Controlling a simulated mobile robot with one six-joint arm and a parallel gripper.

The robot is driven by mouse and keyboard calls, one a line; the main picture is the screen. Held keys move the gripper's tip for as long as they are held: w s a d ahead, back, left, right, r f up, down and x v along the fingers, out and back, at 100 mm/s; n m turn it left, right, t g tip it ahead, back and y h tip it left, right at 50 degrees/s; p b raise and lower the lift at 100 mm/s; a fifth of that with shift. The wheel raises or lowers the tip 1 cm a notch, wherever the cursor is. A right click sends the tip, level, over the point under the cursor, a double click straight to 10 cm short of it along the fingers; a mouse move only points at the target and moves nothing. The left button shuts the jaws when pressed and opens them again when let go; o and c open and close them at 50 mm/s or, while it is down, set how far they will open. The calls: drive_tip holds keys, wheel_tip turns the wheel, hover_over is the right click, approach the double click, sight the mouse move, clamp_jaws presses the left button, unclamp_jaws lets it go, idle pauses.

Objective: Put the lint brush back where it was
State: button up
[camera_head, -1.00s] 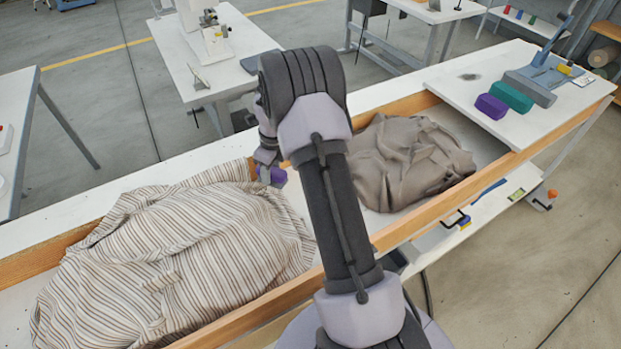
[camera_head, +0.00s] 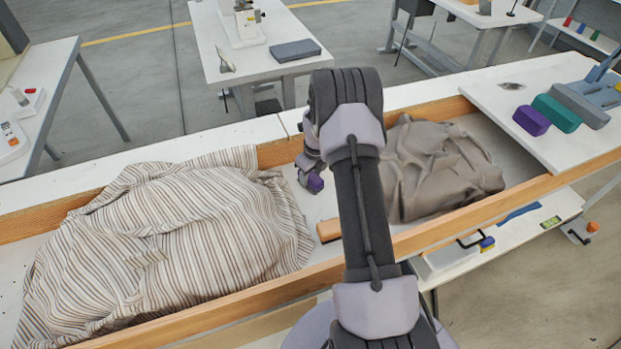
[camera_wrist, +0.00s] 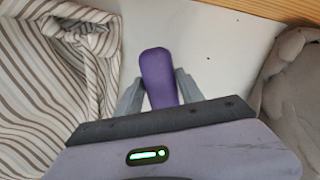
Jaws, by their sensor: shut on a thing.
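My gripper (camera_wrist: 159,95) is shut on a purple, rounded, elongated thing, which I take to be the lint brush (camera_wrist: 158,75). In the wrist view it sticks out beyond the two grey fingers, over a white surface. In the head view its purple end (camera_head: 314,184) shows below my gripper (camera_head: 309,172), over the gap between the striped cloth (camera_head: 180,235) and the grey-brown cloth (camera_head: 435,170). The rest of the brush is hidden by the gripper. I cannot tell whether it touches the surface.
A wooden rail (camera_head: 40,222) edges the long trough. A short wooden piece (camera_head: 328,230) shows left of my arm. At the right, a white board (camera_head: 510,85) carries a purple block (camera_head: 532,120), a green block (camera_head: 556,112) and a grey block (camera_head: 582,104).

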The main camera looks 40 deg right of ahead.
sight(312, 179)
drive_tip(key=shift+f, duration=0.1)
drive_tip(key=o, duration=1.3)
drive_tip(key=s+a+r+n+p, duration=0.1)
drive_tip(key=a+r+n, duration=0.15)
drive_tip(key=r, duration=0.55)
drive_tip(key=s+a+r+n+t+p, duration=0.1)
drive_tip(key=a+r+n+p, duration=0.15)
drive_tip(key=r, duration=0.65)
drive_tip(key=s+a+r+n+p, duration=0.1)
drive_tip(key=a+r+n, duration=0.15)
drive_tip(key=r, duration=0.55)
drive_tip(key=s+a+r+n+t, duration=0.1)
drive_tip(key=s+a+r+n, duration=0.75)
drive_tip(key=a+r, duration=0.35)
drive_tip(key=s+a+r+n+t+y, duration=0.1)
drive_tip(key=s+a+n, duration=0.4)
drive_tip(key=s+n, duration=0.2)
drive_tip(key=s+a+r+n+t+y, duration=0.1)
drive_tip(key=s+a+n, duration=0.4)
drive_tip(key=s+n, duration=0.2)
drive_tip(key=s, duration=0.2)
drive_tip(key=shift+s+a+r, duration=0.25)
drive_tip(key=shift+s, duration=0.15)
